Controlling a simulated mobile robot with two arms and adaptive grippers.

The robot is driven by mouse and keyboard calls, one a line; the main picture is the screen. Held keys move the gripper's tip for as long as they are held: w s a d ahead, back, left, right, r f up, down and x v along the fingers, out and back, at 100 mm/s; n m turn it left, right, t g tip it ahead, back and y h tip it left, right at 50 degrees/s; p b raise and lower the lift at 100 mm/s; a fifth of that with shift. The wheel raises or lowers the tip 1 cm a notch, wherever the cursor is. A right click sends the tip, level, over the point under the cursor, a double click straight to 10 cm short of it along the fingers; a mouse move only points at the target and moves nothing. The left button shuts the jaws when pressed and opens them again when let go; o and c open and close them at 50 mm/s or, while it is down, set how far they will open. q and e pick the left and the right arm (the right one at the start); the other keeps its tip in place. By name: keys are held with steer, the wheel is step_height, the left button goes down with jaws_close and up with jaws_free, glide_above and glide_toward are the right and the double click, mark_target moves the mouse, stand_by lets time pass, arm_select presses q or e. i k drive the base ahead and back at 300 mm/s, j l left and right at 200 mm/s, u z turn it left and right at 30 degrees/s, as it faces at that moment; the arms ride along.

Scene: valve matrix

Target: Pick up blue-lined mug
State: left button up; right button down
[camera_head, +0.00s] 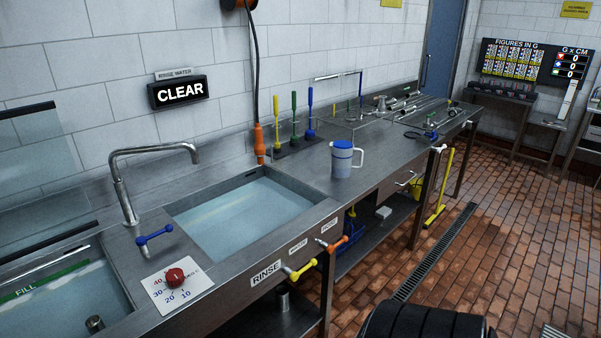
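The blue-lined mug (342,160) stands upright on the steel counter, just right of the rinse sink. It is white with a blue top and a blue band, and its handle points right. Neither of my grippers shows in the head view. Nothing touches the mug.
A water-filled rinse sink (243,214) lies left of the mug. An orange-ended hose (258,140) hangs at the wall.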

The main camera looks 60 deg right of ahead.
mark_target(342, 153)
steer(key=z, duration=2.2)
steer(key=u, duration=2.05)
steer(key=z, duration=2.05)
steer(key=i+l+u, duration=0.1)
steer(key=i+u, duration=0.15)
steer(key=i, duration=0.2)
steer(key=i+l+u, duration=0.25)
steer(key=i, duration=0.25)
steer(key=i+l+u, duration=0.25)
steer(key=i+l, duration=0.05)
steer(key=i, duration=0.1)
